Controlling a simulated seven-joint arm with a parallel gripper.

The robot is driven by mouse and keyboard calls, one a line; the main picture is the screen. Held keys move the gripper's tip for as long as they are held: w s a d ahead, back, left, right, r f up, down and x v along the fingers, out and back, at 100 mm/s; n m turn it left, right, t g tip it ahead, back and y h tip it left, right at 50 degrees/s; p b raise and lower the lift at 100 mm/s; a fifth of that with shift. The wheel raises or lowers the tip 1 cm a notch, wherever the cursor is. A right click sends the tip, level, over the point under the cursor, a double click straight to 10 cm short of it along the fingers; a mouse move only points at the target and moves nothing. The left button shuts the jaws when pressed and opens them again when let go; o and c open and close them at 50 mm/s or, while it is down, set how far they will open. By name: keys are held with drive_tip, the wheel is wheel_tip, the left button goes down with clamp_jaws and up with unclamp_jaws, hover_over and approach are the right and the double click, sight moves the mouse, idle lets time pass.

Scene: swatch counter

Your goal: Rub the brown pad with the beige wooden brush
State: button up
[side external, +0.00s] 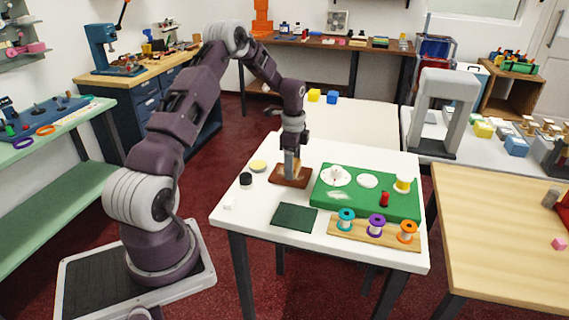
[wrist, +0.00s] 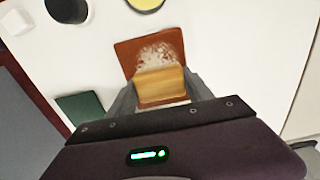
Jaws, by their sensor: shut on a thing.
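The brown pad (side external: 281,174) lies flat on the white table, left of the green mat. It also shows in the wrist view (wrist: 124,55), with a patch of whitish marks on its surface beyond the brush. My gripper (side external: 292,158) points down over the pad and is shut on the beige wooden brush (wrist: 160,84). In the side view the lower end of the brush (side external: 291,173) is at the pad and seems to touch it. The bristles are mostly hidden.
On the white table (side external: 237,211) are a yellow disc (side external: 258,166), a black-topped jar (side external: 245,180), a dark green pad (side external: 294,216), and a green mat (side external: 335,204) bearing white discs and a red item. A rack (side external: 350,230) with teal, purple and orange spools stands at the front.

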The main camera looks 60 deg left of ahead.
sight(275, 171)
drive_tip(key=shift+w+d, duration=0.35)
drive_tip(key=shift+w+d+f, duration=0.1)
drive_tip(key=shift+w+d, duration=0.95)
drive_tip(key=shift+d, duration=0.55)
drive_tip(key=shift+s+a, duration=0.1)
drive_tip(key=shift+s, duration=0.2)
drive_tip(key=shift+s+a, duration=1.6)
drive_tip(key=shift+a, duration=0.05)
drive_tip(key=shift+s+a, duration=1.7)
drive_tip(key=shift+w+d+r, duration=0.2)
drive_tip(key=shift+w+d, duration=0.1)
drive_tip(key=shift+w+d+f, duration=0.15)
drive_tip(key=shift+w+d, duration=0.1)
drive_tip(key=shift+d, duration=0.05)
drive_tip(key=shift+w+d, duration=1.1)
drive_tip(key=shift+w, duration=0.05)
drive_tip(key=shift+w+d, duration=1.8)
drive_tip(key=shift+d, duration=0.05)
wheel_tip(275, 171, up, 8)
drive_tip(key=shift+s, duration=0.15)
